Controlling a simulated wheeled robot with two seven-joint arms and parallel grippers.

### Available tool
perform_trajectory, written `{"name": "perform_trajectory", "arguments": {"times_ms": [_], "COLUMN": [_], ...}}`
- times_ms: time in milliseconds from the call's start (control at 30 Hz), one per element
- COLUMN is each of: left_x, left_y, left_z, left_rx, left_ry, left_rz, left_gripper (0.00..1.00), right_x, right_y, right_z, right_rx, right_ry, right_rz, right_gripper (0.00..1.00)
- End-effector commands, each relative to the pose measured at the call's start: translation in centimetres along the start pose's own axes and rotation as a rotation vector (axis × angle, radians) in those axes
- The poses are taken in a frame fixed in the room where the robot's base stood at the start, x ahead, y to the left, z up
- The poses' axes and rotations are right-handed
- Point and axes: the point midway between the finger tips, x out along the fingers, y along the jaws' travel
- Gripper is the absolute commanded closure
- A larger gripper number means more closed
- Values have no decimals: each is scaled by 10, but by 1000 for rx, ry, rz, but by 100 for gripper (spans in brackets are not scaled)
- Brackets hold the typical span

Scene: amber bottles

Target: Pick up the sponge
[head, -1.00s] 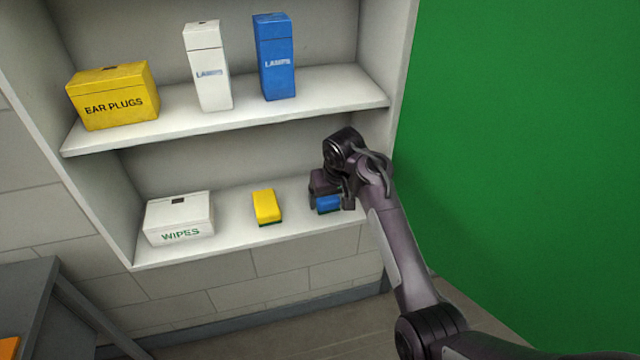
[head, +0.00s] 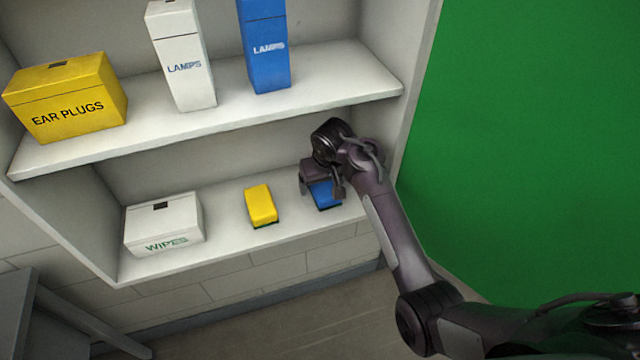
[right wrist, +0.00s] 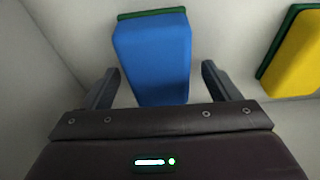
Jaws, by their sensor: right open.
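A blue sponge (head: 326,198) with a dark green layer lies on the lower shelf at the right, partly hidden by my right gripper (head: 320,188). In the right wrist view, my right gripper (right wrist: 158,88) is open, with one finger on each side of the near end of the blue sponge (right wrist: 152,58). Gaps show between the fingers and the sponge. A yellow sponge (head: 261,204) with a green layer lies to its left on the same shelf; it also shows in the right wrist view (right wrist: 300,55). My left gripper is not in view.
The lower shelf (head: 225,235) also holds a white WIPES box (head: 164,225). The upper shelf (head: 335,90) above holds a yellow EAR PLUGS box (head: 66,98), a white LAMPS box (head: 182,60) and a blue LAMPS box (head: 264,50). A green wall (head: 520,140) is at the right.

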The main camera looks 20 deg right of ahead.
Motion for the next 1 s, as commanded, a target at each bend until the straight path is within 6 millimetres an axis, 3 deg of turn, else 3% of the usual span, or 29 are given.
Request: {"name": "perform_trajectory", "arguments": {"times_ms": [100, 167, 467, 833, 1000], "left_x": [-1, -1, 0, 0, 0], "left_y": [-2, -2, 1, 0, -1], "left_z": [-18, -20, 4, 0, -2], "left_rx": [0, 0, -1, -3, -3], "left_ry": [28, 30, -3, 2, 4], "left_rz": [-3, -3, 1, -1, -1], "left_gripper": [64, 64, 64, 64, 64], "right_x": [0, 0, 3, 5, 5], "right_y": [0, 0, 0, 0, 0], "right_z": [0, 0, 1, 1, 1], "right_rx": [0, 0, 2, 1, 1], "right_ry": [0, 0, -1, -1, -1], "right_rz": [0, 0, 1, 0, 0], "right_gripper": [17, 17, 17, 17, 40]}}
